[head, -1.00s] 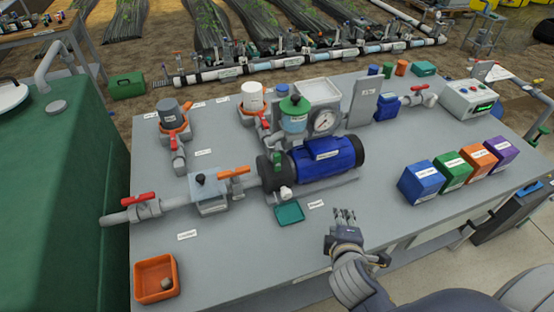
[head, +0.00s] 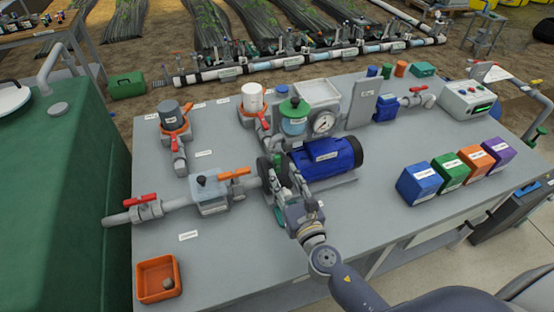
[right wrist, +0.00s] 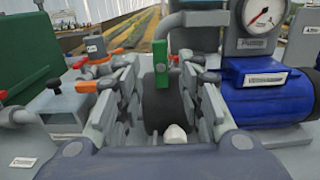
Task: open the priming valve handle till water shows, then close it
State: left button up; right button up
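A small green handle (right wrist: 161,66) stands upright on the dark pump housing (right wrist: 165,110); I take it to be the priming valve handle. A white outlet or knob (right wrist: 175,136) sits below it. My right gripper (head: 281,178) reaches over the front of the pump, and its fingers hide most of the housing in the head view. In the right wrist view the right gripper (right wrist: 160,72) is open, with one finger on each side of the green handle and gaps visible between. I cannot tell any contact. The teal tray (head: 281,215) is partly hidden by the gripper. My left gripper is not in view.
The blue motor (head: 328,157) lies right of my gripper, with a pressure gauge (head: 323,123) behind it. An orange-handled valve (head: 234,174) and a red-handled valve (head: 142,198) are on the left pipe. Coloured boxes (head: 419,184) stand at right. The front bench is mostly clear.

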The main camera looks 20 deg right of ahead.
aim_at(278, 164)
jog(key=w, duration=0.6)
jog(key=shift+w+a+p, duration=0.1)
jog(key=shift+w+p, duration=0.1)
jog(key=shift+p, duration=0.15)
grip_shut()
